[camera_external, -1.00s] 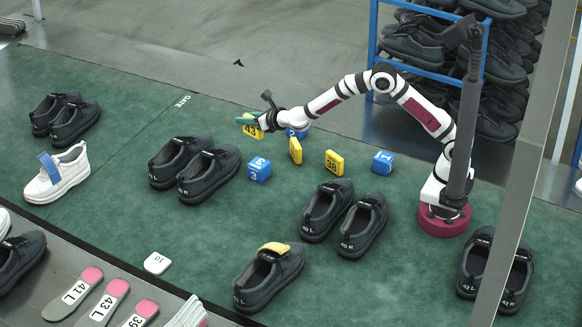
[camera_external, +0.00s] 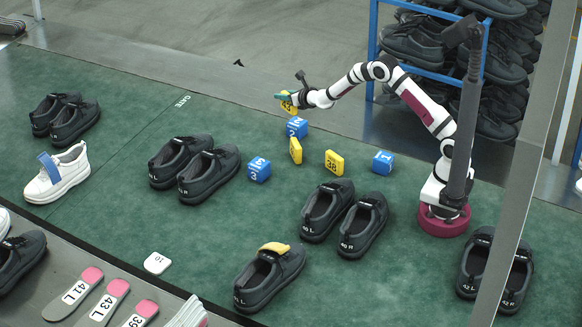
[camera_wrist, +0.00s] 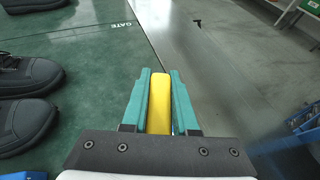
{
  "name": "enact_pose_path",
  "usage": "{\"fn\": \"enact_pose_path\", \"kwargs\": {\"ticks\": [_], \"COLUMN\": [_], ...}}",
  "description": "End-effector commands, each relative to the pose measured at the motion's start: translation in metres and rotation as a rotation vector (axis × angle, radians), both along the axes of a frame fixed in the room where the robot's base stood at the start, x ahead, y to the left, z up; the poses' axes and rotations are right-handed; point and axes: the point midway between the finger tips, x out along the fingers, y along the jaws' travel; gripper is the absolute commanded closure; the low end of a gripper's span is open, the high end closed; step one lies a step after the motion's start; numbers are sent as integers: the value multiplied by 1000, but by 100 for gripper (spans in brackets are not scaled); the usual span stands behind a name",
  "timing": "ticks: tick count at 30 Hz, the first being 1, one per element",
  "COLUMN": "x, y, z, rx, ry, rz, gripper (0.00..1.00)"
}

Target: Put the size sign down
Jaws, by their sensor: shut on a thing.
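My gripper (camera_external: 286,97) is shut on a yellow size sign (camera_external: 289,107). In the external view the sign hangs just above and behind a blue cube, near the far edge of the green mat (camera_external: 235,115); its number is partly hidden. In the wrist view the sign (camera_wrist: 159,100) stands edge-on between the two teal fingers (camera_wrist: 159,85). Whether the sign touches anything below cannot be told.
Blue cubes (camera_external: 297,128) (camera_external: 258,170) (camera_external: 383,163) and yellow signs (camera_external: 296,150) (camera_external: 334,163) stand near my gripper. Black shoe pairs (camera_external: 195,166) (camera_external: 344,218) stand nearer the front. A yellow piece (camera_external: 274,248) lies on a single black shoe (camera_external: 270,279).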

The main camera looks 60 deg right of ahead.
Motion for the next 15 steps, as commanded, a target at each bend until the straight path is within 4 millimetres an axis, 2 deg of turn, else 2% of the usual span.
{"fn": "enact_pose_path", "kwargs": {"ticks": [9, 15], "x": [52, 66], "y": [73, 91], "z": [-56, -78], "rx": [2, 0], "ry": [-3, 0], "rz": [7, 6], "gripper": [100, 100]}}
